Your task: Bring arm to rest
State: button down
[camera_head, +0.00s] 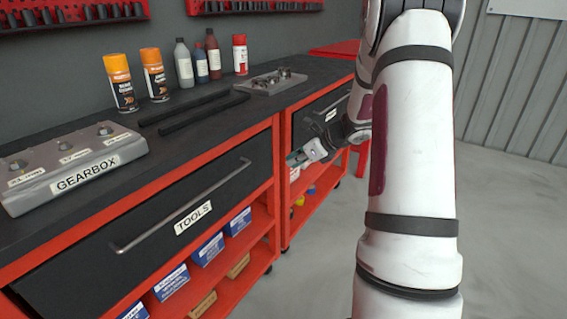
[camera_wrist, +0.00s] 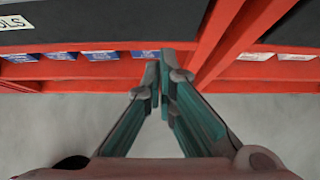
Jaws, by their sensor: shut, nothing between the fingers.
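My gripper (camera_head: 298,158) is in front of the red workbench, near the gap between its two drawer units, in the head view. In the wrist view my gripper (camera_wrist: 158,68) has its fingertips together with nothing between them. My white arm stands upright on the right of the head view and bends at the top, with the wrist reaching left. It hides part of the bench's right end.
A closed drawer marked TOOLS (camera_head: 192,218) has a protruding bar handle (camera_head: 180,208). A gearbox (camera_head: 70,168), spray cans (camera_head: 120,82) and bottles (camera_head: 184,64) stand on the dark worktop (camera_head: 215,115). Blue boxes (camera_head: 208,249) sit on the lower shelf. Grey floor (camera_head: 500,220) is clear at right.

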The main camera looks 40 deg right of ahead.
jog(key=shift+v, duration=0.95)
jog(key=s+a+r+n+g+y, duration=0.15)
jog(key=s+a+r+n, duration=0.3)
jog(key=a, duration=0.45)
jog(key=s+a+r+n+g, duration=0.2)
jog(key=s+a+r+n, duration=0.3)
jog(key=a, duration=0.4)
jog(key=s+a+r+n+g+y, duration=0.1)
jog(key=s+a+r+n+g, duration=0.2)
jog(key=a+n, duration=0.5)
jog(key=s+a+r+n+g+h, duration=0.1)
jog(key=s+a+n, duration=0.25)
jog(key=s, duration=0.35)
jog(key=s+a+r+n+g+h, duration=0.1)
jog(key=s+a+n, duration=0.25)
jog(key=s, duration=0.35)
jog(key=s+d+f+n+h, duration=0.2)
jog(key=s+d+n+h, duration=0.15)
jog(key=s+n, duration=0.65)
notch_tip(320, 180, up, 24)
jog(key=s+m+t+p, duration=0.1)
jog(key=m+t+p, duration=0.1)
jog(key=p, duration=2)
jog(key=shift+s+a+f+t, duration=0.25)
jog(key=shift+s+a+t, duration=0.1)
jog(key=shift+t, duration=0.4)
jog(key=shift+w, duration=0.1)
